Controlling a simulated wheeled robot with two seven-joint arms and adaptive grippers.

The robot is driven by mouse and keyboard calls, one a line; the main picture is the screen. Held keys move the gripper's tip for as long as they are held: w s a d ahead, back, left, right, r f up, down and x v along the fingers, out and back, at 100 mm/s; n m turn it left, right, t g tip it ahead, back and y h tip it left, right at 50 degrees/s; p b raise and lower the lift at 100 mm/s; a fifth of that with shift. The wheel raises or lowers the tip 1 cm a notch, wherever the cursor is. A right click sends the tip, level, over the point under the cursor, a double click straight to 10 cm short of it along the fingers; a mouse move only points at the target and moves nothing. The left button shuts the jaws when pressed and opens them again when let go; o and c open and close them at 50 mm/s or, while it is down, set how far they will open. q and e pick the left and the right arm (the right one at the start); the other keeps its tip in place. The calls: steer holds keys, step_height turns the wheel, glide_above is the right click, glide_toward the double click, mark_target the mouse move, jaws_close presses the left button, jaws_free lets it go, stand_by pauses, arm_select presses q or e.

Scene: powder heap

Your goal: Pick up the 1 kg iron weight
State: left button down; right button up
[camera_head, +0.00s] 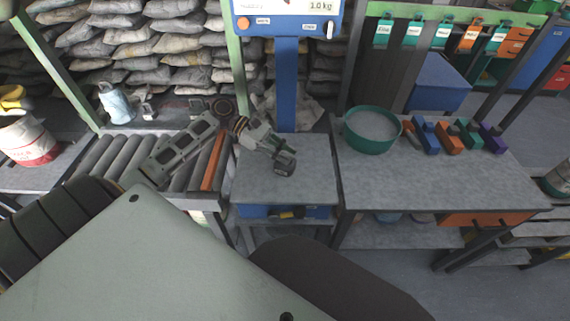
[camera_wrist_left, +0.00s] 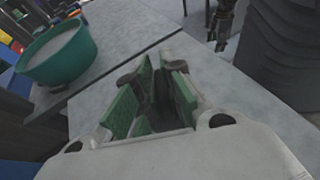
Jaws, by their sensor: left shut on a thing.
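The dark iron weight (camera_head: 284,167) is at the fingertips of my left gripper (camera_head: 278,153), over the grey platform (camera_head: 318,190) below the scale display. In the left wrist view the green-padded fingers (camera_wrist_left: 153,103) are closed around a dark thing (camera_wrist_left: 158,114), mostly hidden between them. I cannot tell whether the weight touches the platform. The scale display (camera_head: 302,5) reads 1.0 kg. My right gripper does not show in either view.
A green bowl of grey powder (camera_head: 371,130) stands on the table to the right, beside several coloured blocks (camera_head: 450,138). A roller conveyor (camera_head: 110,155) is at the left. The blue scale column (camera_head: 287,85) rises behind the platform. The front of the right table is clear.

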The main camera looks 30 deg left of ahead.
arm_select(q)
steer(key=shift+r, duration=0.25)
stand_by(0.5)
steer(key=shift+r+p, duration=0.35)
steer(key=shift+r, duration=0.65)
step_height(320, 180, up, 4)
steer(key=shift+r+p, duration=0.1)
steer(key=shift+p, duration=0.55)
steer(key=shift+r+p, duration=0.4)
steer(key=shift+r, duration=1.35)
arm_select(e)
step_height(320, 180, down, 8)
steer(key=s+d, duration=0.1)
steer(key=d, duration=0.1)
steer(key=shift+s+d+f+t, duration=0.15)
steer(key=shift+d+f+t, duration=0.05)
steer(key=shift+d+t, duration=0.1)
